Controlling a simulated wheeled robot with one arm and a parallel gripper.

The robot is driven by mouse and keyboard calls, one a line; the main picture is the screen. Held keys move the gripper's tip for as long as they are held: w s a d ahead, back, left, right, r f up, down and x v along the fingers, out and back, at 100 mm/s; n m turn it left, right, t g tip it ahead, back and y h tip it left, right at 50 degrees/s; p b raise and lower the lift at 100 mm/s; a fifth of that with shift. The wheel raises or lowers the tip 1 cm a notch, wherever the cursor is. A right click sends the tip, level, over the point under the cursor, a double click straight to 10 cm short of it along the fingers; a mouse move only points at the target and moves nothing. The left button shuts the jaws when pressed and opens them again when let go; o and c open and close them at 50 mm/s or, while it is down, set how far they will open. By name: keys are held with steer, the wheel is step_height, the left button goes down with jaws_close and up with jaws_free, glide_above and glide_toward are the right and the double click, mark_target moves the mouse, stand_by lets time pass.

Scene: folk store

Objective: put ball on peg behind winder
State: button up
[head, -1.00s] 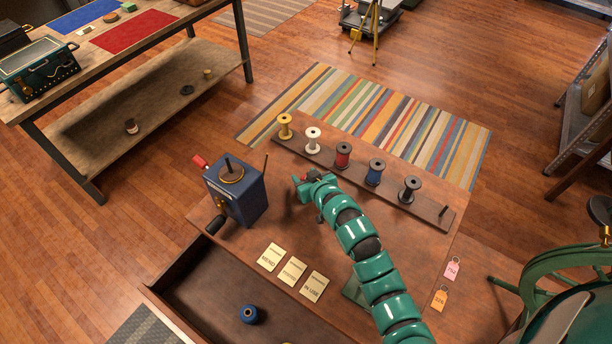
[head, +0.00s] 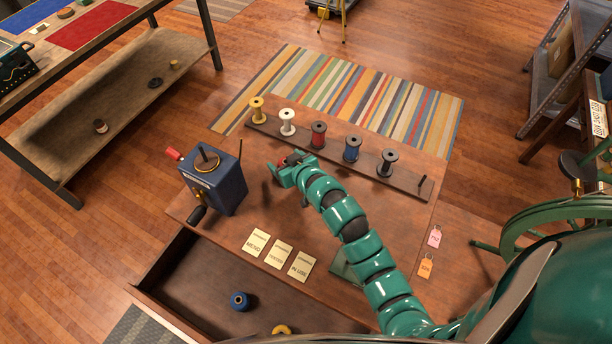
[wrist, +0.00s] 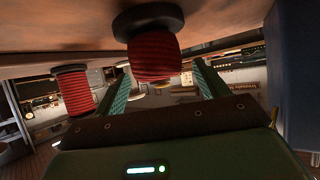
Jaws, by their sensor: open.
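A red wound body with a dark round disc (wrist: 155,58) stands between my open fingers in the wrist view; I cannot tell if they touch it. In the head view it is mostly hidden by my gripper (head: 286,166), which is low over the table between the winder and the spool rack. The winder (head: 220,188) is a blue box with a red knob and a dark crank, left of my gripper. Its blue side fills the right of the wrist view (wrist: 296,70). A thin upright peg (head: 240,151) shows behind the winder. A blue wound ball or spool (head: 239,301) lies in the open drawer.
A rack (head: 330,155) along the table's far edge holds several spools, including a red one (head: 318,134), and a bare stub at its right end. Several cards (head: 279,253) lie in front of my arm. A yellow piece (head: 282,329) lies in the drawer (head: 190,290).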

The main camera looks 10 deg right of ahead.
steer(key=p+v, duration=0.2)
steer(key=v, duration=1.3)
steer(key=shift+s, duration=0.2)
stand_by(0.4)
